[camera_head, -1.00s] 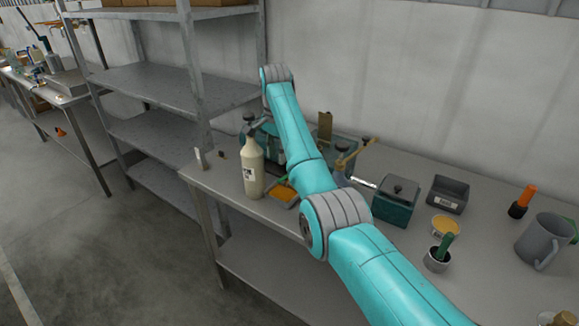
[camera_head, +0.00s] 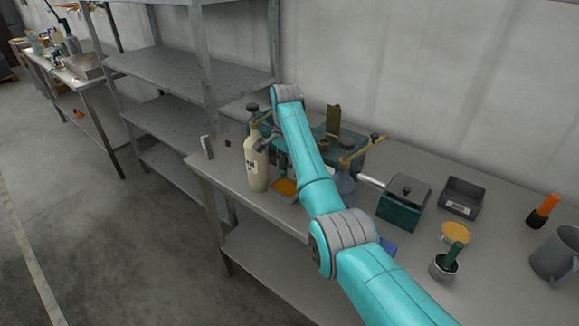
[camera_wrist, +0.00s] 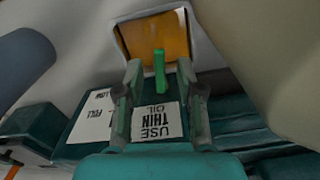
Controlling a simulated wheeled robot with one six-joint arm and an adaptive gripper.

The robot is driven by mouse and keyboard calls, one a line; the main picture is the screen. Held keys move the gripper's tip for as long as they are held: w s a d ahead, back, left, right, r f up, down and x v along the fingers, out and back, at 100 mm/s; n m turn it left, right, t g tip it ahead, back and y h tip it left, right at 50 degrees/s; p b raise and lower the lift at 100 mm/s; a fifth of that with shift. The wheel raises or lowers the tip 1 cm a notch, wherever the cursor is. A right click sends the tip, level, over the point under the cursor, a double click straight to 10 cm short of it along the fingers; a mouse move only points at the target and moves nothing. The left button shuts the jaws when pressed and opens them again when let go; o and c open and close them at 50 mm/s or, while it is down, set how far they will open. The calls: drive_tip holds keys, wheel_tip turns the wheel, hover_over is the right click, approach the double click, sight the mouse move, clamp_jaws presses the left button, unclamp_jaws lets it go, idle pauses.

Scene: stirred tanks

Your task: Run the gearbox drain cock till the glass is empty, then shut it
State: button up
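The teal gearbox (camera_head: 352,155) stands on the bench, mostly hidden behind my arm. In the wrist view its teal face (camera_wrist: 178,92) carries a white label (camera_wrist: 157,122) reading "USE THIN OIL" and another label (camera_wrist: 92,120) with "FULL" and "LOW". A green lever (camera_wrist: 160,72), apparently the drain cock handle, stands between my gripper's fingers (camera_wrist: 160,78). The fingers are apart, with gaps on both sides of the lever. Beyond it is a tray of amber liquid (camera_wrist: 158,36), which also shows in the head view (camera_head: 285,188). I cannot make out the glass or its level.
A cream bottle (camera_head: 256,168) stands left of my arm near the bench edge; a blue-grey bottle (camera_head: 344,186) stands right of it. A teal box (camera_head: 402,203), a grey bin (camera_head: 461,197), a yellow-filled cup (camera_head: 457,231) and a grey jug (camera_head: 556,255) stand farther right.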

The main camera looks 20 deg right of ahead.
drive_tip(key=shift+f, duration=0.35)
drive_tip(key=shift+c, duration=0.2)
clamp_jaws()
drive_tip(key=shift+w+a+m, duration=0.1)
drive_tip(key=shift+w+m, duration=0.1)
drive_tip(key=shift+m, duration=0.5)
drive_tip(key=shift+o, duration=0.2)
unclamp_jaws()
